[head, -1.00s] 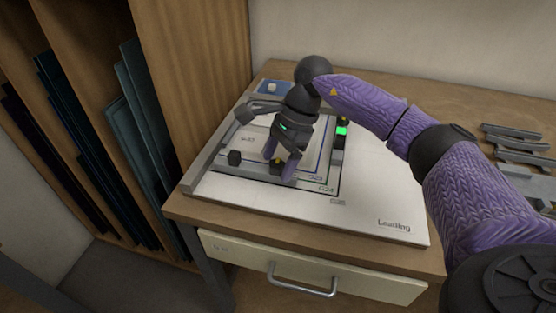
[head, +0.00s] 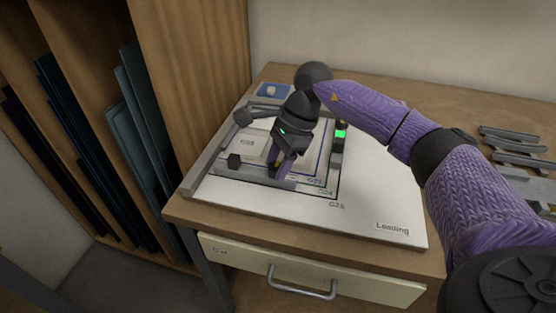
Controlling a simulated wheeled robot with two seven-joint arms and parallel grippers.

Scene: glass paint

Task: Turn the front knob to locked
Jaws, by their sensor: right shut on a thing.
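The white loading board (head: 385,205) lies on the wooden desk, with a grey frame fixture (head: 205,165) on it. My right gripper (head: 277,172) points down at the front bar of the fixture. It is shut on the front knob, which is mostly hidden between the fingers; a little yellow shows there. I cannot read the knob's angle. A green light (head: 341,133) shows on the right bar. My left gripper is out of view.
A drawer with a metal handle (head: 301,288) is under the desk front. A wooden rack (head: 195,80) with dark panels stands at the left. Grey metal strips (head: 515,140) lie at the right. A small blue tray (head: 272,91) is at the back.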

